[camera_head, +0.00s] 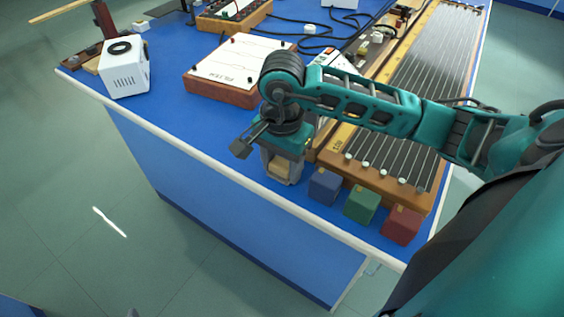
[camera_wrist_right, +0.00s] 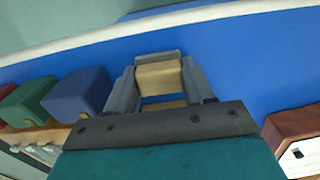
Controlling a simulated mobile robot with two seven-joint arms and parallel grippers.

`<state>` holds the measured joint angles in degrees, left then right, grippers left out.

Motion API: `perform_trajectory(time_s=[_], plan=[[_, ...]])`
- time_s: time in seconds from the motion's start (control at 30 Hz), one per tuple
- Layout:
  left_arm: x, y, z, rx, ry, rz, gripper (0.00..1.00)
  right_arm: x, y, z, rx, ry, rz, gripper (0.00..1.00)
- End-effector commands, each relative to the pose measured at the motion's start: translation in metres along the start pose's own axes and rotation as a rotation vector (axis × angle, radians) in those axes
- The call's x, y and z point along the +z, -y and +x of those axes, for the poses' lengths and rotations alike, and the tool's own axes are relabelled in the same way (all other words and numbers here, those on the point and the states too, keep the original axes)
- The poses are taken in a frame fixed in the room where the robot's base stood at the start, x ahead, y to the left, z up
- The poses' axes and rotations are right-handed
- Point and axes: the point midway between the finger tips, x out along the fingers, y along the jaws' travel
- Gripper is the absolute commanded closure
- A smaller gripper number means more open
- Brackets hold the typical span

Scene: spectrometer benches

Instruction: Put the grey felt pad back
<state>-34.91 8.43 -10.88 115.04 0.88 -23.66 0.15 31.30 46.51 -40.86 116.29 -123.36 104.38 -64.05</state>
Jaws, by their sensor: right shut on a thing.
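My right gripper (camera_head: 280,172) points down just above or at the blue bench top near its front edge, left of the coloured blocks. It is shut on a small tan block with a grey edge (camera_wrist_right: 158,73), which shows between the fingers in the right wrist view (camera_wrist_right: 160,85). This may be the grey felt pad, but its underside is hidden and I cannot tell whether it touches the bench. No other grey pad is clear in view. My left gripper is not in view.
A blue block (camera_head: 325,186), a green block (camera_head: 361,205) and a red block (camera_head: 402,225) stand in a row to the right. Behind are a wooden rail tray (camera_head: 425,75) and a white-topped filter box (camera_head: 235,68). A white device (camera_head: 124,75) stands left. Bench is clear along the front left.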

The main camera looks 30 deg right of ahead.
Motion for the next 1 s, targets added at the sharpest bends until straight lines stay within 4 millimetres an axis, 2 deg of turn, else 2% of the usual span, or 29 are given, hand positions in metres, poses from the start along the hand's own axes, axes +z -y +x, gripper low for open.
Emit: perform_trajectory(time_s=[0.2, 0.23, 0.47, 0.83, 1.0], plan=[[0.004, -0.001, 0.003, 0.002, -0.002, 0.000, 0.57, 0.000, 0.000, 0.005, 0.000, -0.001, 0.000, 0.76], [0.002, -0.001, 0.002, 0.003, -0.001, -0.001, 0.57, 0.000, 0.000, 0.003, 0.000, 0.000, 0.000, 0.45], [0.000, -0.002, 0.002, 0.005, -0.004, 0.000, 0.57, 0.000, 0.000, 0.003, 0.000, 0.000, 0.000, 0.23], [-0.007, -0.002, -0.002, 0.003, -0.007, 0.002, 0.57, 0.000, 0.000, -0.004, 0.001, 0.001, 0.001, 0.22], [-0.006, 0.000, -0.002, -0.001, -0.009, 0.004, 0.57, -0.001, 0.001, -0.034, -0.005, -0.003, 0.000, 0.22]])
